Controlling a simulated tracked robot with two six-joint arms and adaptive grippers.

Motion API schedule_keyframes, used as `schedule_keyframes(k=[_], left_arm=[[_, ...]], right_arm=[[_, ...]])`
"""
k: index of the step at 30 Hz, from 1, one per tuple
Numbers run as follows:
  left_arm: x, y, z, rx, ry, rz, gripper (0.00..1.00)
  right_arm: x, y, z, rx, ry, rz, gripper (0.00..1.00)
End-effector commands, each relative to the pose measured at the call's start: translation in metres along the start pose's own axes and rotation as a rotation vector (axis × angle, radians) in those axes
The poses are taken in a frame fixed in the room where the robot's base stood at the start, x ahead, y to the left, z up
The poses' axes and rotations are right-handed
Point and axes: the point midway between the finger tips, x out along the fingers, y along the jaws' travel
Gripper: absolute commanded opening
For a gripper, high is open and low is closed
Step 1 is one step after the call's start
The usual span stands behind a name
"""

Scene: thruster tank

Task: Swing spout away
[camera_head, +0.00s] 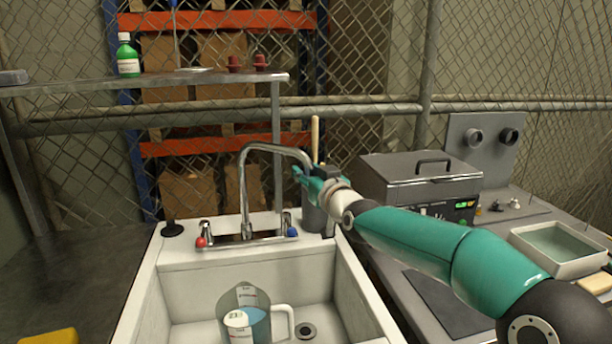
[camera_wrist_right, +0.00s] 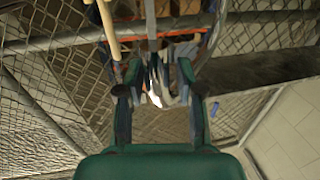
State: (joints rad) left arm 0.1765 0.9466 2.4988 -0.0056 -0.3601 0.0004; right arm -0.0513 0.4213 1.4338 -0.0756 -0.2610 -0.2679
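The chrome tap has a tall arched spout (camera_head: 272,147) at the back of the white sink (camera_head: 170,262). In the head view the spout curves to the right, its tip close to my right gripper (camera_head: 308,174). The gripper hides part of the tip. In the right wrist view my right gripper (camera_wrist_right: 160,66) has its fingers apart, with shiny metal between or just beyond them; I cannot tell whether they touch it. The tap has a red handle (camera_head: 201,242) and a blue handle (camera_head: 291,232). My left gripper is out of view.
A grey holder (camera_head: 315,218) with a wooden handle stands behind the gripper. A lidded metal bath (camera_head: 420,180) stands right. A shelf (camera_head: 220,77) hangs above left.

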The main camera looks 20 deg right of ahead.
Motion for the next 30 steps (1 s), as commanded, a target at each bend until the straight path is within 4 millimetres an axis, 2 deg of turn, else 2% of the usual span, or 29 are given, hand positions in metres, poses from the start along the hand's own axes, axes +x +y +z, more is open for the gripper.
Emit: schedule_keyframes(k=[14, 20, 30], left_arm=[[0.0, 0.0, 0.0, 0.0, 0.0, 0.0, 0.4], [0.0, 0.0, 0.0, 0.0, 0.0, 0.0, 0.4], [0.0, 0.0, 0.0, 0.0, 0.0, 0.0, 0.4]], right_arm=[[-0.006, 0.001, 0.001, -0.003, -0.002, 0.001, 0.47], [-0.032, 0.002, 0.001, -0.003, -0.002, 0.002, 0.47], [-0.096, 0.002, 0.001, -0.002, 0.0, 0.003, 0.47]])
